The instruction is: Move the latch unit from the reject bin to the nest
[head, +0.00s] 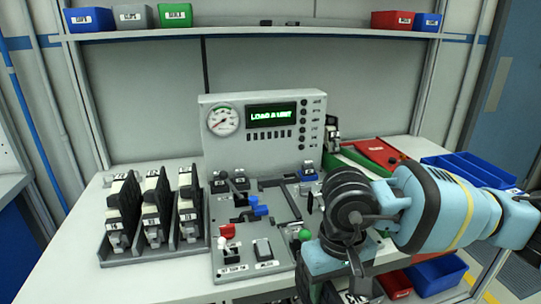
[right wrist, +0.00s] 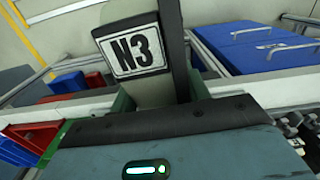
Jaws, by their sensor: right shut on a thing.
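My right gripper (head: 335,282) hangs low at the front right of the bench, right of the fixture plate. It is shut on the latch unit, a pale and black part with an N3 label (right wrist: 138,50) in the right wrist view. In the head view my wrist and gripper mostly hide the held unit. The nest area (head: 255,225) is on the grey fixture plate, with blue clamp levers (head: 258,210) standing on it; its seat is not clear. A red tray (head: 378,151), perhaps the reject bin, lies at the back right. My left gripper is not in view.
A rack (head: 122,258) with several black and white units stands left of the plate. A control panel (head: 262,132) reading LOAD A UNIT stands behind it. A red knob (head: 227,231) and a green knob (head: 304,235) rise from the plate. Blue bins (head: 468,170) are at right.

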